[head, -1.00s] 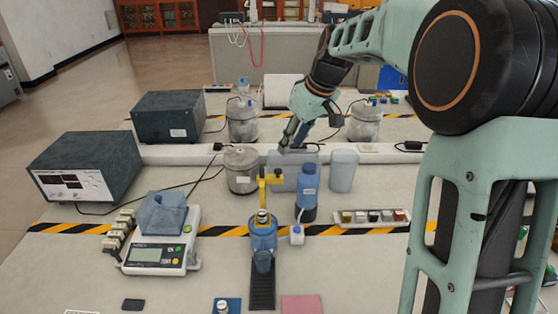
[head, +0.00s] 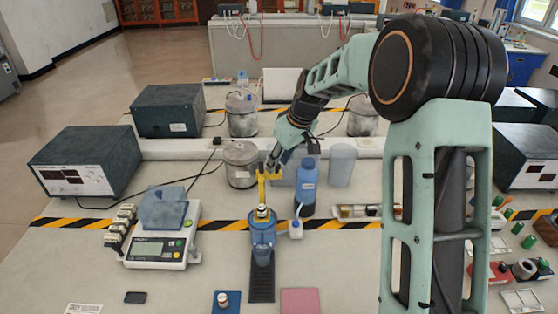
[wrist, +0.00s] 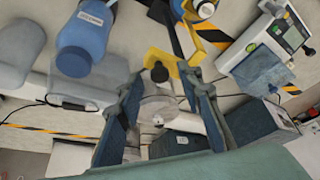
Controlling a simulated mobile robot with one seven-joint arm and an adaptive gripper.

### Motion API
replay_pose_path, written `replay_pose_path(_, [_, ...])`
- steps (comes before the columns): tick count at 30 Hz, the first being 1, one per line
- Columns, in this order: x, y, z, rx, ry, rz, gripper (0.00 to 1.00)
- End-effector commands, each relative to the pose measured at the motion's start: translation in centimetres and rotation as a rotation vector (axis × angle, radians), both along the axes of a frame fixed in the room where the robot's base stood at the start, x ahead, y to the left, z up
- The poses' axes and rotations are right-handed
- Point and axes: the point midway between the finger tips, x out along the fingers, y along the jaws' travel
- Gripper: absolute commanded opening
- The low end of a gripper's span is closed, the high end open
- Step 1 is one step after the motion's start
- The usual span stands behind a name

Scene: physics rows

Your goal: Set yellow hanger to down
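The yellow hanger (head: 262,188) is an upright post with a forked top. It rises above a blue container with a clear lower part (head: 262,240) on a black stand. In the wrist view the hanger (wrist: 190,68) is at the upper middle, with a dark round knob (wrist: 160,73) by it. My gripper (head: 273,163) is just behind and above the hanger's top in the head view. In the wrist view my gripper (wrist: 163,82) is open, its fingers spread either side of the hanger's near end. Whether they touch it I cannot tell.
A blue bottle (head: 308,185) stands close to the right; it also shows in the wrist view (wrist: 84,40). A metal canister (head: 240,165) is behind left. A balance (head: 160,248) stands left. A small white bottle (head: 296,229) is beside the blue container.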

Motion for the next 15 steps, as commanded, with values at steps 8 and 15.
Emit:
replay_pose_path(8, [0.0, 0.0, -0.01, 0.0, 0.0, 0.0, 0.25])
replay_pose_path(15, [0.01, 0.01, 0.03, 0.0, 0.0, 0.0, 0.0])
